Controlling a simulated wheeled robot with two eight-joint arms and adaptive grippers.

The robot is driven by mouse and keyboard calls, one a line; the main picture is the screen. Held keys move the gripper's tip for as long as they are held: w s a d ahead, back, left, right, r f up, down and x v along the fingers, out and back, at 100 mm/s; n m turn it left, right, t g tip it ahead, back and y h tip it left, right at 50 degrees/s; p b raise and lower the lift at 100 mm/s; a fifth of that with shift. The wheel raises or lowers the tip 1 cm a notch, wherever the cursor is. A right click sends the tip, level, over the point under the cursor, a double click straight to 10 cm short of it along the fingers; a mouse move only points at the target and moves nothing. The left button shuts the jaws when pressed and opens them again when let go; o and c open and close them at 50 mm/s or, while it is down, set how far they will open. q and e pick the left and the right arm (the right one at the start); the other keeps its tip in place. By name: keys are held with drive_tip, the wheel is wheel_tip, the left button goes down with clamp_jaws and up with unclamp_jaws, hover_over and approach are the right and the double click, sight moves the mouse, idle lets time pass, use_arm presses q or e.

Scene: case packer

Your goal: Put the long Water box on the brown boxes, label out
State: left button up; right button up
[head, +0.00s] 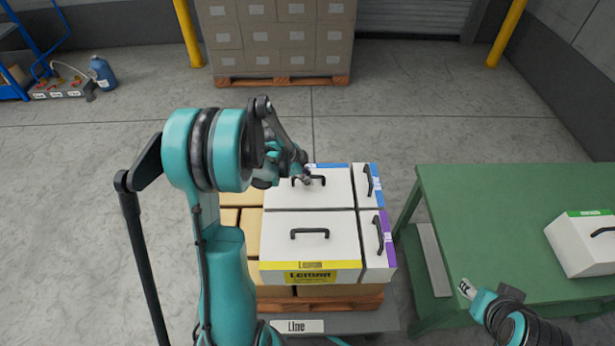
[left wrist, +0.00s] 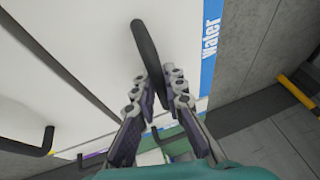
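The long Water box is white with a blue strip (head: 330,165) along its far edge. It lies on the brown boxes (head: 248,225), behind the Lemon box (head: 310,255) and left of a narrow box with a blue strip (head: 369,187). Its label reads "Water" in the left wrist view (left wrist: 209,45). My left gripper (head: 303,178) is at its black handle. In the left wrist view the handle (left wrist: 148,42) runs between the fingertips (left wrist: 156,82); whether they press on it is unclear. My right gripper (head: 467,289) is by the green table, away from the boxes; its finger state is unclear.
A narrow box with a purple strip (head: 378,250) stands right of the Lemon box. The green table (head: 490,220) holds a white box with a green strip (head: 580,250). A stacked pallet of cartons (head: 275,40) stands at the back. Bare floor lies between.

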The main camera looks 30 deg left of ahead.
use_arm(q)
drive_tip(key=o, duration=0.4)
drive_tip(key=shift+o, duration=0.2)
drive_tip(key=shift+r, duration=0.1)
drive_tip(key=v, duration=1.2)
drive_tip(key=s+d+r+n+t+y, duration=0.2)
drive_tip(key=s+d+r+n, duration=0.2)
drive_tip(key=s+d+n, duration=0.8)
drive_tip(key=s+d, duration=0.2)
drive_tip(key=d, duration=0.4)
drive_tip(key=shift+d+r+t+y, duration=0.15)
drive_tip(key=shift+r+t+y, duration=0.1)
drive_tip(key=shift+t+y, duration=0.05)
